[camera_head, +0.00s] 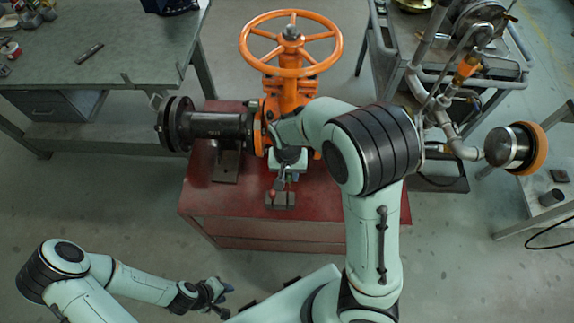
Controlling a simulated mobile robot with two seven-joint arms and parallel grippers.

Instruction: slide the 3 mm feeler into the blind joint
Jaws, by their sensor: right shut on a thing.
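The orange gate valve (291,88) stands on a red bench with its handwheel on top. A black flanged pipe (218,126) runs left from it and ends in a pair of black discs (173,124), which look like the blind joint. My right gripper (283,180) points down in front of the valve, just above a small dark block (280,200). It is shut on a small, thin thing, probably a feeler; its size cannot be read. A red knob (272,193) shows beside its tips. My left gripper (217,292) is low at the front, away from the bench; its jaws are unclear.
The red bench top (330,224) is clear at its front. My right arm hides the valve's right side. A grey table (110,55) stands at the left with small items on it. A pipe rig with an orange-rimmed cylinder (508,148) stands at the right.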

